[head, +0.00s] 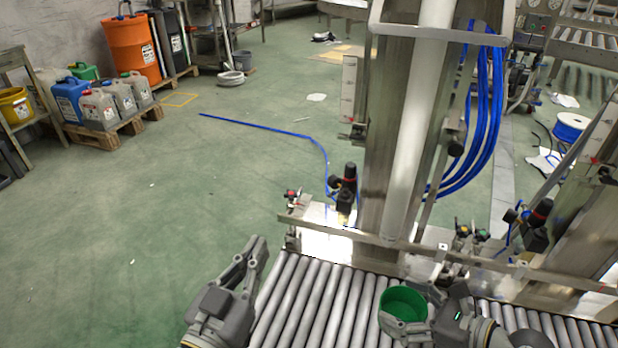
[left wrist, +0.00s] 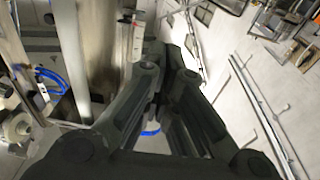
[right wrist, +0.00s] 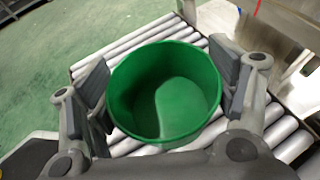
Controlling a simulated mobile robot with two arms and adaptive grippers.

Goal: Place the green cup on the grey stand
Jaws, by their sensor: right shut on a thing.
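The green cup (head: 404,301) is held upright over the metal rollers near the bottom of the head view. It is open-topped and looks empty in the right wrist view (right wrist: 165,90). My right gripper (head: 408,318) is shut on the cup, with one finger on each side of its wall. In the right wrist view the cup sits between the two finger pads. My left gripper (head: 255,258) is at the left edge of the rollers. Its fingers close together with nothing between them in the left wrist view (left wrist: 164,75). I cannot make out a grey stand in any view.
The roller conveyor (head: 318,300) runs along the bottom of the head view. A metal frame with a tall column (head: 410,120) and blue hoses (head: 487,120) rises behind it. The green floor (head: 190,190) to the left is mostly clear.

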